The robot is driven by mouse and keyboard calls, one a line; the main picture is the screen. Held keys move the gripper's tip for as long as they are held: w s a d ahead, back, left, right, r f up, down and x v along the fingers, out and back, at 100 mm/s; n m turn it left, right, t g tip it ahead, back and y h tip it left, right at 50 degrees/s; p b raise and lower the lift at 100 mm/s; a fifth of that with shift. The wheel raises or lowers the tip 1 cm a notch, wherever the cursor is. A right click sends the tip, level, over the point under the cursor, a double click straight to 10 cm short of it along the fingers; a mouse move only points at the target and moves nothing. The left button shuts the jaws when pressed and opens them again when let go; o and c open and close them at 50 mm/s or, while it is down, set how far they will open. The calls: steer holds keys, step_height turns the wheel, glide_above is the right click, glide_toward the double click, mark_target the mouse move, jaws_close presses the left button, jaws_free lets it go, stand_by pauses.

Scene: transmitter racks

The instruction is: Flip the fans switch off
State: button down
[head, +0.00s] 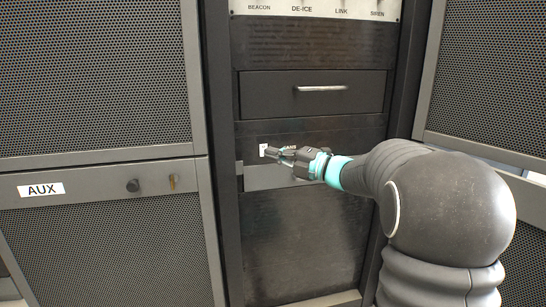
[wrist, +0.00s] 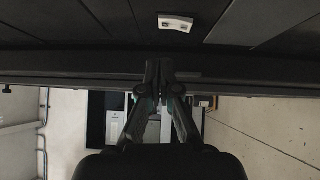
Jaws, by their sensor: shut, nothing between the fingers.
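My gripper (head: 276,154) is shut and empty, in front of the dark middle panel of the centre rack. A small white piece (head: 263,150) shows just left of its fingertips; it may be part of the fans switch. Small lettering by the fingers is too small to read surely. In the wrist view my gripper's closed fingertips (wrist: 160,65) point up the picture, below a small white fitting (wrist: 175,23) with a dark slot on a dark panel. They appear apart from it. I cannot tell the switch's position.
A labelled panel (head: 315,9) reads BEACON, DE-ICE, LINK, SIREN at the top. Below it is a drawer with a silver handle (head: 321,88). Mesh doors stand on both sides; the left one has an AUX label (head: 41,189) and a dark knob (head: 133,185).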

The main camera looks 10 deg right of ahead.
steer(key=v, duration=1)
steer(key=shift+s+r+p, duration=0.15)
steer(key=shift+r+p, duration=0.2)
steer(key=shift+r, duration=0.35)
